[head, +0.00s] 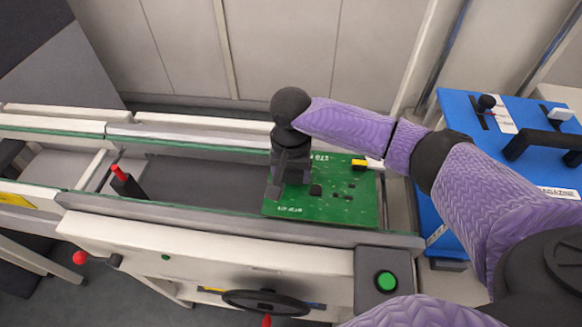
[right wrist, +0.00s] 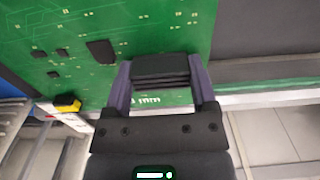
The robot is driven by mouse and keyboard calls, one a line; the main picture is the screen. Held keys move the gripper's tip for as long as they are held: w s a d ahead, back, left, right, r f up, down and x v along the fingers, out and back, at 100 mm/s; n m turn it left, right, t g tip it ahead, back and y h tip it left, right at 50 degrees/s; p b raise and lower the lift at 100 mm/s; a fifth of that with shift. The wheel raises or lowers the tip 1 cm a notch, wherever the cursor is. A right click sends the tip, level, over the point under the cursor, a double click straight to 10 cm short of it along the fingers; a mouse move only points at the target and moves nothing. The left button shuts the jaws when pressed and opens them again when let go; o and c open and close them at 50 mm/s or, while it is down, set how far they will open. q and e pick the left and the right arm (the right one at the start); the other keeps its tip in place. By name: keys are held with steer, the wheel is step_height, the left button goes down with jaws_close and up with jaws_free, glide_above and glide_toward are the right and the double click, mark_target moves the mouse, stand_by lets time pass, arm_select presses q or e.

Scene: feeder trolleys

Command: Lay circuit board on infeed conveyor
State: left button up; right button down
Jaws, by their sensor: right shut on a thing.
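The green circuit board (head: 340,205) lies flat over the right end of the infeed conveyor (head: 200,232), spanning between its two rails. I cannot tell whether it rests on the rails or hangs just above. My right gripper (head: 276,188) is over the board's left part, pointing down. In the right wrist view, its fingers (right wrist: 163,82) are shut on either side of a black block (right wrist: 165,68) near one edge of the board (right wrist: 120,30). The board's far left corner is hidden behind the gripper. My left gripper is out of view.
A red-tipped black post (head: 127,182) stands in the conveyor channel to the left; the dark channel between is clear. A green button box (head: 382,280) and a black handwheel (head: 268,302) are at the front. A blue magazine (head: 465,115) stands on the right.

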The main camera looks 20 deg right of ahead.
steer(key=shift+f, duration=0.6)
stand_by(0.5)
jaws_free()
